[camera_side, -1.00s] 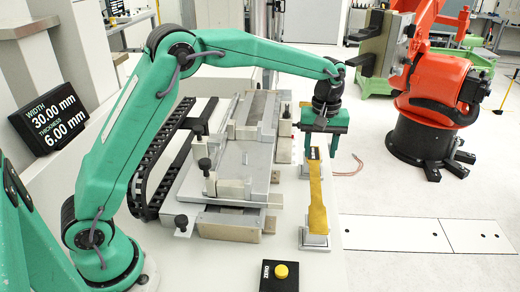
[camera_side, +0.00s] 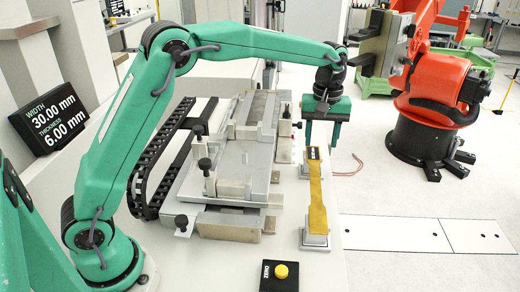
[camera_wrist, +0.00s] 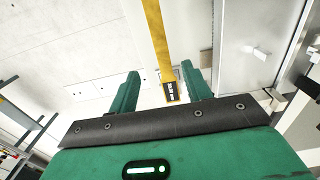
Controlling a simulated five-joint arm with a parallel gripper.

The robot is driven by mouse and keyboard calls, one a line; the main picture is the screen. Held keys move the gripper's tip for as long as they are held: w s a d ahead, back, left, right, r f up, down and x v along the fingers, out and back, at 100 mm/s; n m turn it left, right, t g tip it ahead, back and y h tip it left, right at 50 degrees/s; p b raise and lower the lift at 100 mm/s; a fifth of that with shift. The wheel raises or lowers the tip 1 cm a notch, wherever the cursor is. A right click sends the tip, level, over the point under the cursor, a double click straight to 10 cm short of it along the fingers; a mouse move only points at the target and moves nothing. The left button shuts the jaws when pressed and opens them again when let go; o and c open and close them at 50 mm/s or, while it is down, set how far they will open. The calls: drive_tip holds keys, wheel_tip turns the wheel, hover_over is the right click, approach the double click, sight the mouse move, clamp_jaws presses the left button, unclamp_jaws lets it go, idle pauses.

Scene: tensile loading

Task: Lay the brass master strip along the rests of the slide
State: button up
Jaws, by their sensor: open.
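The brass master strip (camera_side: 317,205) lies lengthwise on small metal stands (camera_side: 316,241) at the right edge of the bench. It is narrow in the middle, with a black label at its far end. My gripper (camera_side: 322,145) is open and empty above and just beyond that far end. In the wrist view the strip (camera_wrist: 155,35) runs up from between my two open green fingers (camera_wrist: 160,88), with its label near the gripper body. The slide (camera_side: 235,155) is the grey metal bed left of the strip, with clamp blocks and black knobs. Its rests cannot be told apart clearly.
A black box with a yellow button (camera_side: 281,271) sits at the bench front. A black cable chain (camera_side: 160,165) runs left of the slide. A display (camera_side: 48,116) reads width 30.00 mm, thickness 6.00 mm. An orange robot (camera_side: 430,90) stands at the back right, off the bench.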

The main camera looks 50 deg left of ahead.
drive_tip(key=s+a+r+m+t, duration=0.1)
drive_tip(key=s+a+r+m, duration=0.2)
drive_tip(key=s, duration=0.4)
drive_tip(key=s+a+r+m+t, duration=0.1)
drive_tip(key=s+a+r+t, duration=0.1)
drive_tip(key=s+r, duration=0.45)
drive_tip(key=s+a+f+m+t, duration=0.1)
drive_tip(key=s+f+m, duration=0.1)
drive_tip(key=s, duration=0.6)
drive_tip(key=s+a+f+m+t, duration=0.1)
drive_tip(key=s+a+f+m, duration=0.1)
drive_tip(key=s, duration=0.7)
drive_tip(key=shift+s+f+m+t, duration=0.2)
drive_tip(key=shift+f+m+t, duration=0.1)
drive_tip(key=shift+f+m, duration=0.15)
